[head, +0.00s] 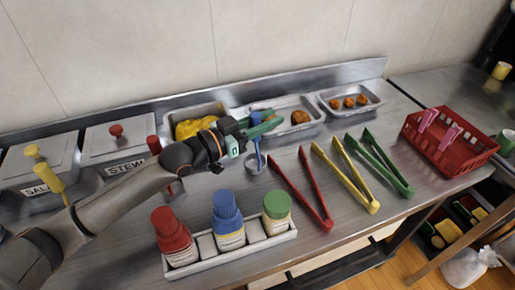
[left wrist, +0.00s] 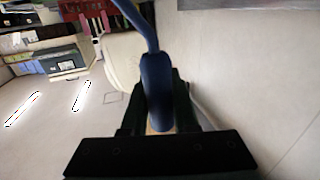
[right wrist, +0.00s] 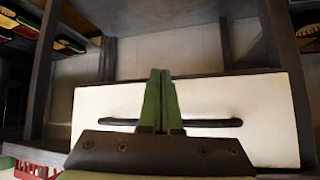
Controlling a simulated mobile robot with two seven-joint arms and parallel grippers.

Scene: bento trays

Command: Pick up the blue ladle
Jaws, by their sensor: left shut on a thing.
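The blue ladle (head: 259,148) hangs upright in the head view, its bowl down over the counter beside the red tongs. My left gripper (head: 262,124) is shut on the top of its handle. Whether the bowl touches the counter is hard to tell. In the left wrist view, the ladle's blue handle (left wrist: 156,85) runs between the fingers, and its bowl is not visible there. My right gripper (right wrist: 160,76) shows only in the right wrist view, where its green fingers are together with nothing seen between them.
Red tongs (head: 302,191), yellow tongs (head: 347,177) and green tongs (head: 381,165) lie to the right. A rack (head: 205,257) with red, blue and green bottles stands at the front. Food trays (head: 325,105) line the back. A red basket (head: 450,155) stands far right.

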